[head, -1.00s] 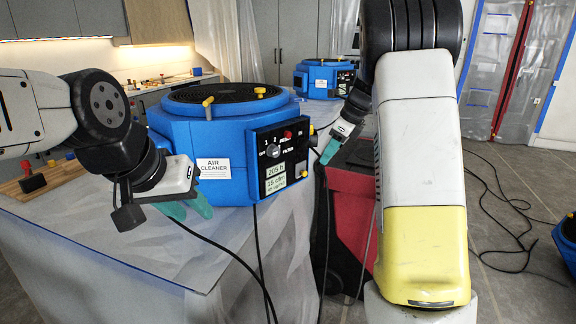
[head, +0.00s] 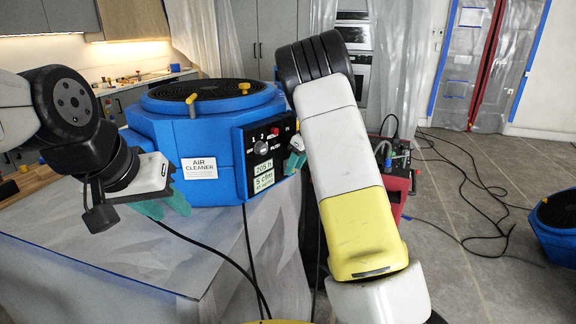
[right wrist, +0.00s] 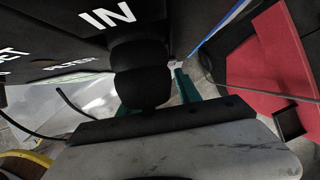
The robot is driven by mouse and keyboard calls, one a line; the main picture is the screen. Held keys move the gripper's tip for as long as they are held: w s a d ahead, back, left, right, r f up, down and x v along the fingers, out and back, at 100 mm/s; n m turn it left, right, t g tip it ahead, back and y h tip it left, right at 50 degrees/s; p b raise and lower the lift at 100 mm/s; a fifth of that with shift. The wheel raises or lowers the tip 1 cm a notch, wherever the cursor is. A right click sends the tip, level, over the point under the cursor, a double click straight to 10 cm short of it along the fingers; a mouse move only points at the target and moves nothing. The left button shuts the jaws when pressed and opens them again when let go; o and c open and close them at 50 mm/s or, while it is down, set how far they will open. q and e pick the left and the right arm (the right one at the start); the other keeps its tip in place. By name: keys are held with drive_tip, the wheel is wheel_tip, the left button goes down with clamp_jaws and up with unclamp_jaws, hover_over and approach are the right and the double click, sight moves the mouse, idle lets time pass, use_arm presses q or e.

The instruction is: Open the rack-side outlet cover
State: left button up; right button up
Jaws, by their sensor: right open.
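A blue air cleaner (head: 215,150) stands on the covered table at the left of the head view. Its black panel (head: 262,142) carries switches and green readouts. I cannot make out the rack-side outlet cover for certain. My right gripper (head: 293,162) is open close to the panel's right edge; the arm hides much of that side. In the right wrist view, its green fingers lie on either side of a dark rounded part (right wrist: 142,85), below the "IN" lettering. I cannot tell whether they touch it. My left gripper (head: 165,204) is open and empty before the cleaner's front left.
A red cart (head: 394,192) with small equipment stands right of my right arm. Black cables run over the table (head: 110,240) and the floor. Another blue unit (head: 556,225) sits at the right edge. The floor between is mostly clear.

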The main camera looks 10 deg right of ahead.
clamp_jaws()
drive_tip(key=shift+d, duration=0.1)
drive_tip(key=shift+w+d+f+n+g+y, duration=0.15)
drive_tip(key=shift+w+d+n+g, duration=0.4)
drive_tip(key=shift+n, duration=1.6)
drive_tip(key=shift+w+d+r+n+g+y, duration=0.15)
drive_tip(key=shift+d+n+g, duration=0.7)
drive_tip(key=shift+n, duration=1.25)
drive_tip(key=shift+w+d+f+n+g+y, duration=0.15)
drive_tip(key=shift+w+d+n+g, duration=0.55)
drive_tip(key=shift+n, duration=1.45)
drive_tip(key=shift+a+n+g, duration=0.15)
drive_tip(key=shift+n+g, duration=0.35)
drive_tip(key=shift+n, duration=0.2)
drive_tip(key=shift+s, duration=0.1)
